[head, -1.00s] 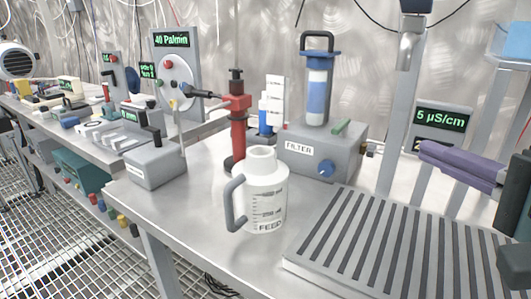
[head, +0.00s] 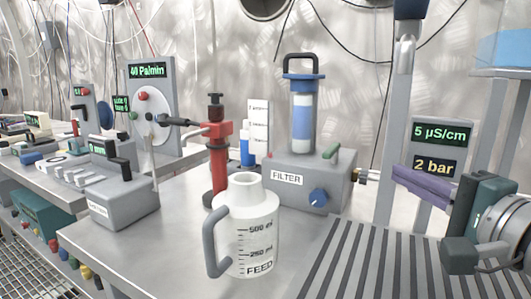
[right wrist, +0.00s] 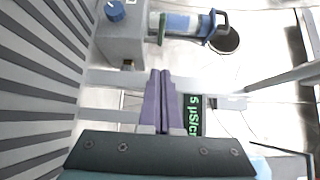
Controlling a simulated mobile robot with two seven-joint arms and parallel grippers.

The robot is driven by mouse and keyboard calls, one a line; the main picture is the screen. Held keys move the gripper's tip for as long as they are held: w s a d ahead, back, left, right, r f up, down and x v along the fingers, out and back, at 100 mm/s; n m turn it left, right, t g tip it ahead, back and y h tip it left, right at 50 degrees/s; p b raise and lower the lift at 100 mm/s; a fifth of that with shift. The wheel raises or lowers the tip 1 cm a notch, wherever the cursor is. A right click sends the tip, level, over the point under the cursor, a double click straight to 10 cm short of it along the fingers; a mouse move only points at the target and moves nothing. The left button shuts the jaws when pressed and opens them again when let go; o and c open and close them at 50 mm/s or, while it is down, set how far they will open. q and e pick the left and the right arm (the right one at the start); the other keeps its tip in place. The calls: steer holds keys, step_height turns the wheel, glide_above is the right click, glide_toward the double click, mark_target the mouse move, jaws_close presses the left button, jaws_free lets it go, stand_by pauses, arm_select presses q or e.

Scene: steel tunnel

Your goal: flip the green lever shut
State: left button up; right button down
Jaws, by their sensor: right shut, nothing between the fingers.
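The green lever (head: 331,153) is a short bar on top of the grey filter box (head: 340,186), near its right end, tilted upward to the right in the head view. My left gripper is out of view.
A white FEED jug (head: 246,228) stands in front of the filter box, with a red pump (head: 217,160) behind it. A slatted grey rack (head: 375,262) fills the front right. A post (head: 393,130) and displays (head: 440,150) stand behind the right gripper.

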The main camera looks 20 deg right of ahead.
glide_toward(336, 151)
steer(key=w+d, duration=0.2)
steer(key=d, duration=0.1)
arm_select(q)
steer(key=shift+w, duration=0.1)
arm_select(e)
steer(key=shift+w+a+r, duration=0.1)
steer(key=shift+w+a, duration=0.55)
steer(key=shift+w, duration=0.3)
steer(key=shift+w+a+r, duration=0.1)
steer(key=shift+w+a, duration=0.5)
steer(key=shift+w, duration=0.35)
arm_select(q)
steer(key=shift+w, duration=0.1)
arm_select(e)
steer(key=shift+f, duration=0.1)
